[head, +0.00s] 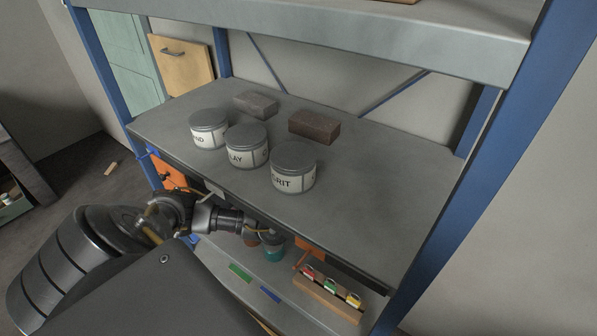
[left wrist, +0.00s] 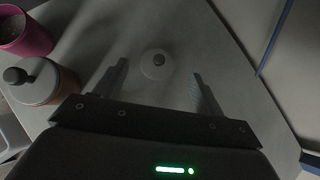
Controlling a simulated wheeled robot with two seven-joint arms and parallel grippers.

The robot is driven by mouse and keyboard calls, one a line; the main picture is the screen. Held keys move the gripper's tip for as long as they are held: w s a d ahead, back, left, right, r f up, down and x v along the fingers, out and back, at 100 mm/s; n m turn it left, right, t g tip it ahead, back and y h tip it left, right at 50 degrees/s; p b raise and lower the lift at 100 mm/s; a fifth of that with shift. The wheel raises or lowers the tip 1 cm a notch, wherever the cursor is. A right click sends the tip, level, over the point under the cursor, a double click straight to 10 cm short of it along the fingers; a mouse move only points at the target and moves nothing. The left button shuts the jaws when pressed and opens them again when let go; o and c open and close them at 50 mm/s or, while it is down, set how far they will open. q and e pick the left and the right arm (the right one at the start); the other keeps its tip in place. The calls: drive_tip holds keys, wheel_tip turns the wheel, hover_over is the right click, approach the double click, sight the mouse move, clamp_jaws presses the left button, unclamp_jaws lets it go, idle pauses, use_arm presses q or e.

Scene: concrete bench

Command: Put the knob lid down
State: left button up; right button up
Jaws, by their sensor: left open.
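My left gripper (left wrist: 160,72) is open, one finger to each side of the lid in the picture, with visible gaps between fingers and lid. To the left stands a brownish jar (left wrist: 38,90) with a grey knobbed lid on it. I cannot make out the loose lid in the head view. There my left arm reaches in from the left towards the lower shelf, and its fingers are not clear. My right gripper is not in view.
A pink cup (left wrist: 22,35) stands near the jar. Above, the bench top (head: 370,185) holds three labelled tins and two blocks. Blue posts frame the bench.

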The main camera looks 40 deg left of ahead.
use_arm(q)
drive_tip(key=v, duration=0.5)
drive_tip(key=shift+d+r, duration=0.1)
drive_tip(key=shift+r, duration=0.05)
drive_tip(key=shift+s, duration=0.1)
idle(0.3)
